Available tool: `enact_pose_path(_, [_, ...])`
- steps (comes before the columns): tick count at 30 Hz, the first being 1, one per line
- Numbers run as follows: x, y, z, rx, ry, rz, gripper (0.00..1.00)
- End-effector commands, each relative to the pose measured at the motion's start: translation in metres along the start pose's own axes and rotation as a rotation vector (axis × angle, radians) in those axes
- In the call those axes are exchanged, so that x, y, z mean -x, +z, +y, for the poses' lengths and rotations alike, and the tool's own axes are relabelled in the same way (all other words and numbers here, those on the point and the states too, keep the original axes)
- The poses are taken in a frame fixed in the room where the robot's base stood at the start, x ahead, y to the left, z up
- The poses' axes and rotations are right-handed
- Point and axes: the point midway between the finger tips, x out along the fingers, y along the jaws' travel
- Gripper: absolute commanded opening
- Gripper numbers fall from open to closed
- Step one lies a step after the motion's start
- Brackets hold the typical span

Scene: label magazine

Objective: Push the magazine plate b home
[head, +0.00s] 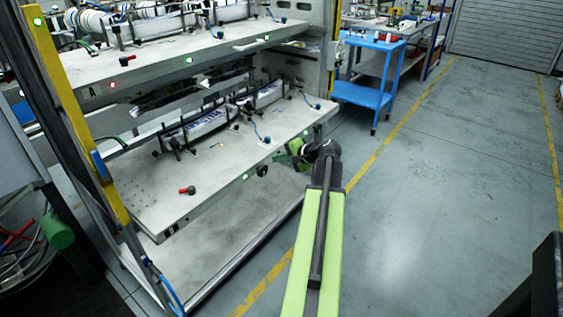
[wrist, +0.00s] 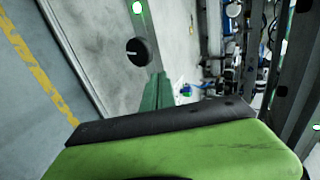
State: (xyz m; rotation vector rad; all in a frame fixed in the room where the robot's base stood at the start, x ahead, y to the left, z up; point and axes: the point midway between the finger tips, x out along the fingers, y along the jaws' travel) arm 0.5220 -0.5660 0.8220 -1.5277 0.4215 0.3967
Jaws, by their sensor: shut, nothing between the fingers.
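The magazine plate b (head: 158,200) is the lower grey plate in the rack, with a "B" on its front edge. A red-handled clamp lever (head: 187,190) lies near its left front corner. A black round knob (head: 262,171) sits on the front edge; a round dark knob also shows in the wrist view (wrist: 138,52). My gripper (head: 297,150) is shut and empty at the right part of plate b's front edge. I cannot tell whether it touches the edge. Its green body and dark pad (wrist: 165,124) fill the lower wrist view. The fingertips are partly hidden by my arm in the head view.
Upper plate A (head: 150,72) stands above plate b, with rollers and fittings on it. A yellow post (head: 75,110) bounds the rack at left. A blue cart (head: 368,92) stands behind. The grey floor at right is clear, with yellow lines.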

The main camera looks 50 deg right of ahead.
Motion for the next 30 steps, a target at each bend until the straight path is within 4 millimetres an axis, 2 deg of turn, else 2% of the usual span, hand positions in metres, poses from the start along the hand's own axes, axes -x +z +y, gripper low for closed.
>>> enact_pose_path(1, [-0.015,0.000,0.004,0.002,0.000,-0.004,0.00])
enact_pose_path(3, [-0.028,0.001,0.004,0.001,0.000,-0.004,0.00])
enact_pose_path(9, [-0.051,0.002,0.001,0.003,0.001,-0.005,0.00])
enact_pose_path(24, [-0.056,0.003,-0.002,0.003,0.001,-0.005,0.00])
enact_pose_path(30, [-0.062,-0.010,-0.006,-0.007,0.001,0.013,0.00])
